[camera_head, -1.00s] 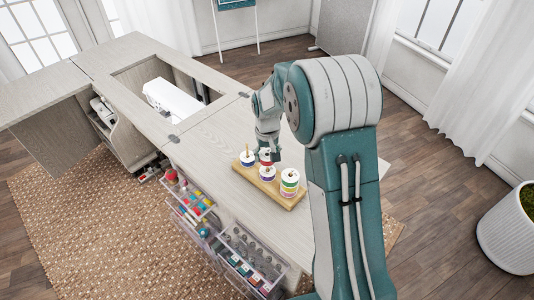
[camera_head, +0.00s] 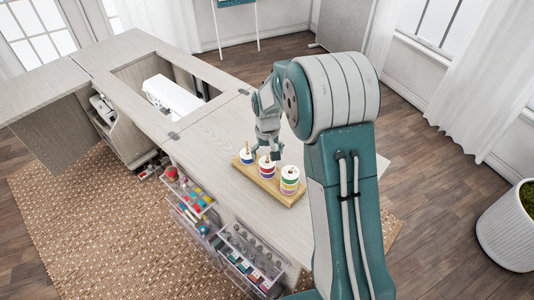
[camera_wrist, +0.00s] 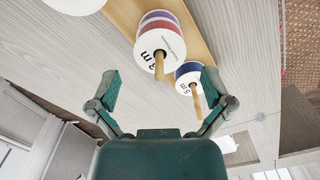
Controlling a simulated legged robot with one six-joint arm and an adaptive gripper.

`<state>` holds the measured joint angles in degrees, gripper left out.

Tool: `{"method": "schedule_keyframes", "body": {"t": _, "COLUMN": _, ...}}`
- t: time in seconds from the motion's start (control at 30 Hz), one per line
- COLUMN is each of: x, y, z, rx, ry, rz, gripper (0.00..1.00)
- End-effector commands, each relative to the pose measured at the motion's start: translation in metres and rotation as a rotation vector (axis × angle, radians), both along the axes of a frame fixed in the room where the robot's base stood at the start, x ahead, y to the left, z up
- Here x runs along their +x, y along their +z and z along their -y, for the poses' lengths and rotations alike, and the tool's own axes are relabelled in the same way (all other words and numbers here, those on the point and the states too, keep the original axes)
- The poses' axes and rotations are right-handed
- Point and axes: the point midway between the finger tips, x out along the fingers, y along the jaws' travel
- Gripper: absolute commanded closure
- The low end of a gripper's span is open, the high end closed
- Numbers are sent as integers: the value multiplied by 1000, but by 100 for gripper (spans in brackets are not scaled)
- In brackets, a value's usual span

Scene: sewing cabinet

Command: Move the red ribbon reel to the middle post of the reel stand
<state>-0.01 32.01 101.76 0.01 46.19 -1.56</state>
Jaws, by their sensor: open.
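The wooden reel stand (camera_head: 285,199) lies on the table with three posts. The red ribbon reel (camera_head: 267,163) sits around the middle post, on top of a purple reel (camera_head: 267,173). In the wrist view the red reel (camera_wrist: 160,29) shows its white labelled face, with the post tip sticking out of it. My gripper (camera_head: 270,149) is just above the middle post. In the wrist view my gripper (camera_wrist: 160,90) is open and empty, its fingers apart from the reel on either side.
A blue reel (camera_head: 247,157) sits on the left post, and a stack of several coloured reels (camera_head: 289,180) on the right post. A white sewing machine (camera_head: 170,97) is sunk in the cabinet. Clear drawers (camera_head: 250,260) hang in front. The tabletop left of the stand is clear.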

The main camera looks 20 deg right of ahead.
Motion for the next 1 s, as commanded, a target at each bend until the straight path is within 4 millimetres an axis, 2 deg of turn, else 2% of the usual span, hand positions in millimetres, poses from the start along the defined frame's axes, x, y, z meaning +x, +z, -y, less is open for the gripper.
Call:
{"method": "schedule_keyframes", "body": {"t": 0.17, "x": 1, "y": 13, "z": 0, "rx": 0, "ry": 0, "rz": 3, "gripper": 0}}
{"method": "schedule_keyframes", "body": {"t": 0.5, "x": 2, "y": 81, "z": -1, "rx": -1, "ry": 0, "rz": 4, "gripper": 0}}
{"method": "schedule_keyframes", "body": {"t": 0.63, "x": 2, "y": 103, "z": -1, "rx": -1, "ry": 0, "rz": 3, "gripper": 0}}
{"method": "schedule_keyframes", "body": {"t": 0.8, "x": 1, "y": 117, "z": -1, "rx": -1, "ry": 0, "rz": -1, "gripper": 0}}
{"method": "schedule_keyframes", "body": {"t": 1.0, "x": 1, "y": 119, "z": -1, "rx": -1, "ry": 0, "rz": -1, "gripper": 0}}
